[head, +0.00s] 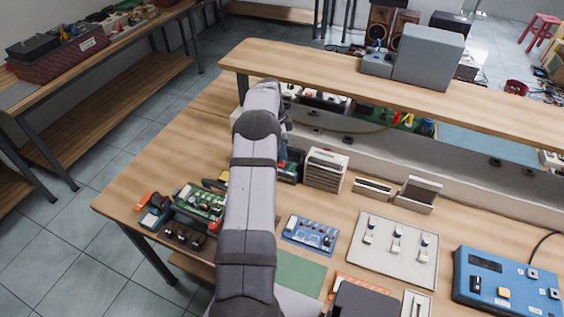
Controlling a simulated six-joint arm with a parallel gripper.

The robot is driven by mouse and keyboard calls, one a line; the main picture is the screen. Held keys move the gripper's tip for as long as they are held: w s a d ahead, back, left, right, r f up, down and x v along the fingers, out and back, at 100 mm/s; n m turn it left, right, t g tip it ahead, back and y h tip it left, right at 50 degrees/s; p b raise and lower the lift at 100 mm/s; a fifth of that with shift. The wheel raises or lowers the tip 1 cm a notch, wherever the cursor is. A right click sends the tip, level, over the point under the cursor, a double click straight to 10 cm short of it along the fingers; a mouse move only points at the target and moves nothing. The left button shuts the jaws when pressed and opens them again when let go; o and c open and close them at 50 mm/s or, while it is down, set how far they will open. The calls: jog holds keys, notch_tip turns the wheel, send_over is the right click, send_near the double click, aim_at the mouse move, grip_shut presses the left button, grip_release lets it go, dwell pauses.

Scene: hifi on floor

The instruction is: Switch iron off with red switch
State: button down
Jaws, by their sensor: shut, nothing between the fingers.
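I cannot make out an iron or a red switch with certainty. A blue box (508,282) with a dark display and several small switches or sockets sits at the right front of the workbench. A light panel (370,268) with several small white and blue switch-like parts lies to its left. No red switch shows clearly on either. My arm reaches across the bench from the bottom centre toward the raised shelf. My gripper does not show; it seems hidden behind the arm, so its contact with anything cannot be seen.
A raised wooden shelf (310,69) with a grey box (430,58) runs along the back. Green circuit boards (200,202), a blue board (310,233), a slotted holder (325,169) and a green mat (299,274) crowd the bench. The bench's left part is bare.

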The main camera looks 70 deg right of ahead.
notch_tip(320, 180, up, 6)
jog(key=p, duration=0.3)
jog(key=shift+f, duration=0.25)
jog(key=shift+w, duration=0.1)
dwell(0.3)
